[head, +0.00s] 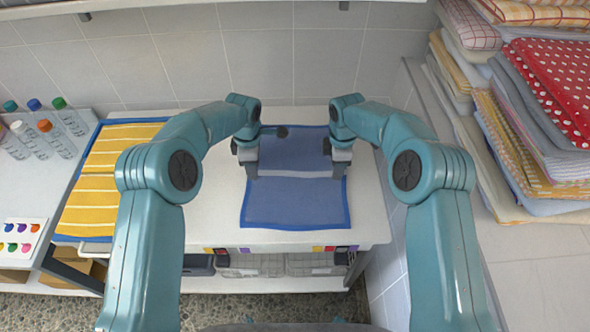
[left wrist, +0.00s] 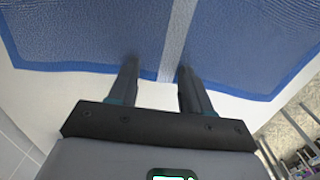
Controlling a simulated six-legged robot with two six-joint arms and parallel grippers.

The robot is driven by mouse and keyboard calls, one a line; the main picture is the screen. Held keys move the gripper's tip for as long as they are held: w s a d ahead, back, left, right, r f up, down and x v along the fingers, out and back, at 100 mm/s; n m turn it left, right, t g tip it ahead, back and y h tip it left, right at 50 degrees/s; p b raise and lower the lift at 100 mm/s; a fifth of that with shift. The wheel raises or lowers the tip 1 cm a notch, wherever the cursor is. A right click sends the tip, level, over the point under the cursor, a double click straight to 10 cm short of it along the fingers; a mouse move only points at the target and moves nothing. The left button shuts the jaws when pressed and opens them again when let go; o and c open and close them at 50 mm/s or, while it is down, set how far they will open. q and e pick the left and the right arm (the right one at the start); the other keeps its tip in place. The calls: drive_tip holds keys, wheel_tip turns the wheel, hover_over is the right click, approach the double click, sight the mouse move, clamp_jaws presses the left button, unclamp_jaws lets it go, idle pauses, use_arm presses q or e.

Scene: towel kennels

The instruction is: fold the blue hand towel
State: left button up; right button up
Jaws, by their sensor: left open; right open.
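The blue hand towel (head: 292,205) lies spread on the white table, with a darker blue border and a pale stripe across its middle. My left gripper (head: 251,172) is open and empty at the towel's left edge, near the stripe. In the left wrist view its two fingers (left wrist: 156,72) stand apart on either side of the pale stripe, over the border of the towel (left wrist: 90,35). I cannot tell whether they touch the cloth. My right gripper (head: 338,172) is open at the towel's right edge, across from the left one. My grippers hide small parts of both side edges.
A yellow striped towel (head: 110,180) with a blue border lies to the left. Several bottles (head: 50,130) and a card of coloured dots (head: 20,237) stand or lie further left. Stacked folded towels (head: 545,90) rise at the right. A tiled wall (head: 260,60) closes the back. White table (head: 215,200) is bare around the blue towel.

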drive_tip(key=shift+f, duration=0.1)
use_arm(q)
drive_tip(key=shift+s, duration=0.1)
clamp_jaws()
use_arm(e)
clamp_jaws()
